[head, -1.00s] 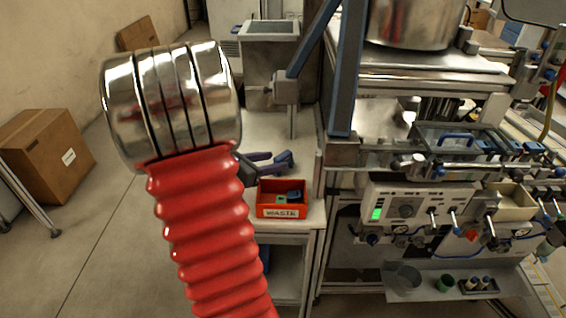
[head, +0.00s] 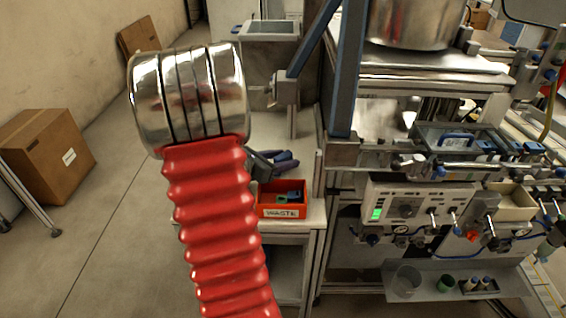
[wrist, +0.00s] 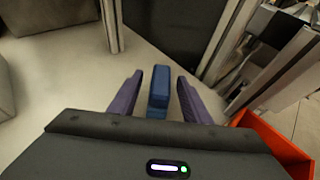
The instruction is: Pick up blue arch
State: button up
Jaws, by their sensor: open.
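The blue arch (wrist: 158,92) is a small blue block in the wrist view, on the pale bench top between my two purple fingers. My gripper (wrist: 158,85) is open, with a gap on each side of the block. The picture does not make clear how far the fingertips are above the bench. In the head view my gripper (head: 285,160) is over the bench, just behind the red waste bin, partly hidden by my arm. I cannot make out the arch there.
The red bin labelled WASTE (head: 281,213) holds small green and blue pieces; its wall is close at the lower right in the wrist view (wrist: 275,140). A grey stand (head: 270,60) rises behind the bench (head: 305,150). Machinery and a blue post (head: 345,80) crowd the right.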

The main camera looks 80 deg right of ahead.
aim_at(283, 155)
jog(key=shift+c, duration=0.6)
grip_shut()
notch_tip(283, 155, up, 10)
jog(key=shift+r, duration=0.1)
dwell(0.7)
dwell(0.5)
